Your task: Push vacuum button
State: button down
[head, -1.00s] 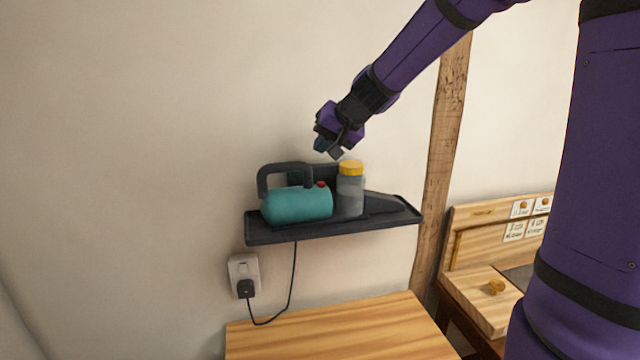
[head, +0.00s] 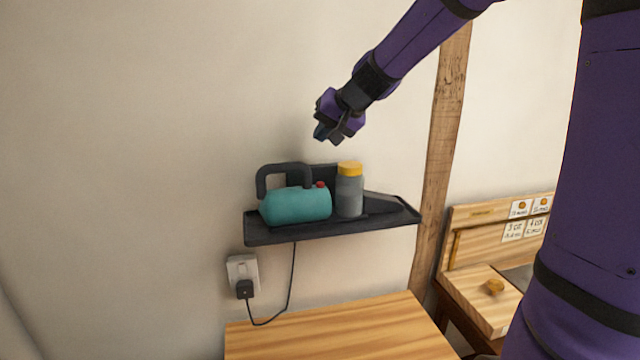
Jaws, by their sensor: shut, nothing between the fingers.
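A teal handheld vacuum (head: 296,206) with a dark handle lies on a black wall shelf (head: 330,232). Its small red button (head: 320,184) shows on top, near the grey canister (head: 349,195) with a yellow cap. My gripper (head: 327,138) is shut and empty. It hangs in the air above the vacuum, a little above the red button and the yellow cap, touching neither. The fingertips are small and dark against the wall.
A black cord runs from the shelf to a wall socket (head: 243,270). A wooden tabletop (head: 335,335) stands below. A wooden post (head: 446,140) rises right of the shelf. The wall to the left is clear.

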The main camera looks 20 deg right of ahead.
aim_at(320, 184)
jog(key=shift+w+r, duration=0.1)
jog(key=shift+r, duration=0.3)
jog(key=shift+f, duration=0.1)
dwell(0.5)
notch_tip(320, 184, down, 8)
jog(key=shift+f, duration=0.3)
dwell(0.4)
jog(key=shift+f, duration=0.2)
dwell(1.8)
jog(key=shift+f, duration=0.25)
